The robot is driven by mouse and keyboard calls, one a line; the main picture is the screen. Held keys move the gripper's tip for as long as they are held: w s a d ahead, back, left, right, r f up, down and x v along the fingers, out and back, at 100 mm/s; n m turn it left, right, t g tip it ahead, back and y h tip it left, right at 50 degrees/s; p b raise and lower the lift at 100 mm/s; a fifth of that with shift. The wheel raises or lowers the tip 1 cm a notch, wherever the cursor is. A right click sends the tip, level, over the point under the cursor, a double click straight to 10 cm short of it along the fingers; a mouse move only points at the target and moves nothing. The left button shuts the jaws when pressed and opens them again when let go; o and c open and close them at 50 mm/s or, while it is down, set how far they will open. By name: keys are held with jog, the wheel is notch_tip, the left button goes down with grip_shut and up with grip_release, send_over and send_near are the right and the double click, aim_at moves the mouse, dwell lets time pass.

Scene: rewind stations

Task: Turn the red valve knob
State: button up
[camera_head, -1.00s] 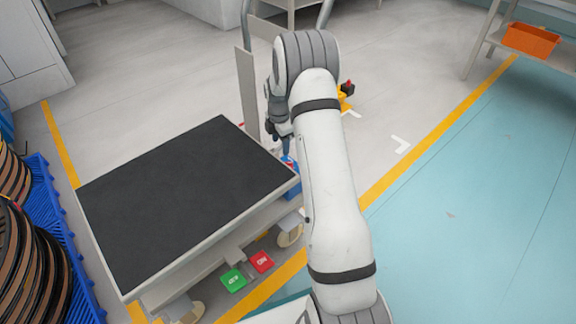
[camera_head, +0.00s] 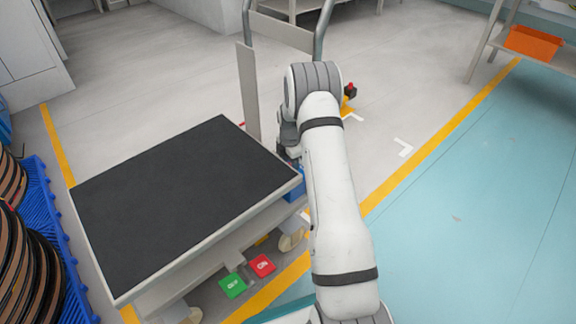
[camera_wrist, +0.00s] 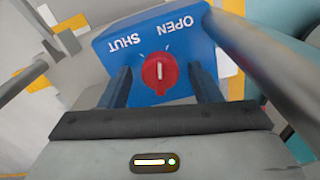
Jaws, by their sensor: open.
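The red valve knob (camera_wrist: 159,72) is round with a pale pointer bar and sits on a blue panel (camera_wrist: 118,50) in the wrist view. The panel reads OPEN and SHUT, upside down in that view. My gripper (camera_wrist: 159,86) is open, with one dark finger on each side of the knob and a gap to it on both sides. I cannot tell how deep the fingertips reach.
A cart with a black top (camera_head: 185,195) stands left of my arm. Green (camera_head: 232,286) and red (camera_head: 262,265) pedals lie at its base. An orange bin (camera_head: 533,43) sits on a shelf. Floor at right is clear.

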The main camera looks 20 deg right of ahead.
jog(key=c, duration=1)
jog(key=shift+s+r+m+p, duration=0.1)
jog(key=shift+r+m+p, duration=0.1)
jog(key=shift+m+p, duration=0.6)
jog(key=shift+f+m+p, duration=0.2)
jog(key=shift+m+p, duration=0.1)
jog(key=shift+m, duration=0.4)
jog(key=o, duration=1)
jog(key=shift+r+p, duration=1.7)
jog(key=shift+r, duration=2.2)
